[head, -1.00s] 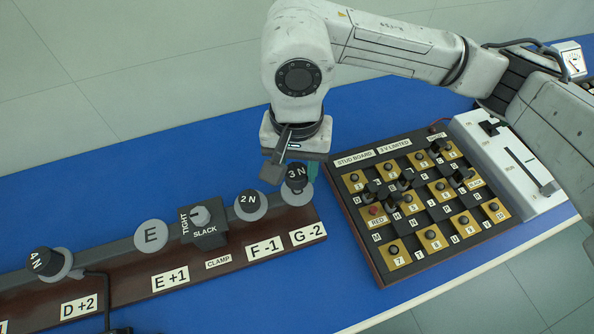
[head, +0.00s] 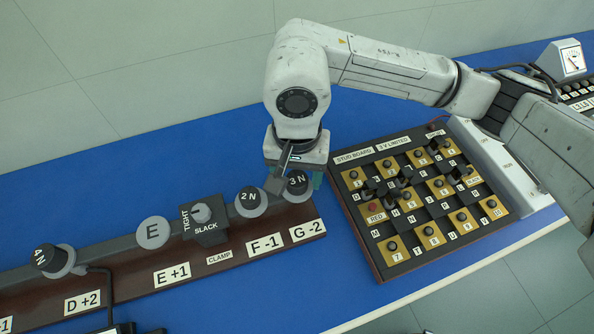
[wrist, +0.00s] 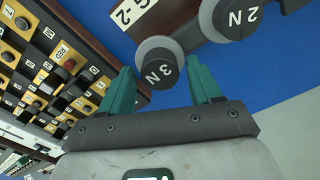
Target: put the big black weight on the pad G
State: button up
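The black weight marked 3 N (head: 298,184) sits over the grey round pad G (head: 304,198), behind the G -2 label. In the wrist view the 3 N weight (wrist: 158,70) overlaps the grey disc of pad G (wrist: 150,45) and looks set on it. My gripper (head: 296,180) is right above it, pointing down. In the wrist view my gripper (wrist: 160,72) is open, its teal fingers either side of the weight with a gap on both sides. Other black weights are 4 N (head: 46,257) by D and 2 N (head: 249,197) on F. Contact under the weights is hidden.
Pad E (head: 153,232) is bare. The clamp (head: 205,222) with its TIGHT/SLACK knob stands between E and F. The stud board (head: 430,200) with raised plugs lies close to the right of pad G. The blue bench (head: 130,165) behind the beam is clear.

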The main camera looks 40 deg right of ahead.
aim_at(297, 178)
jog(key=shift+o, duration=0.3)
jog(key=shift+r, duration=0.1)
jog(key=shift+r+p, duration=0.2)
jog(key=shift+p, duration=0.2)
notch_tip(297, 178, up, 12)
jog(key=b, duration=0.2)
jog(key=shift+f, duration=0.15)
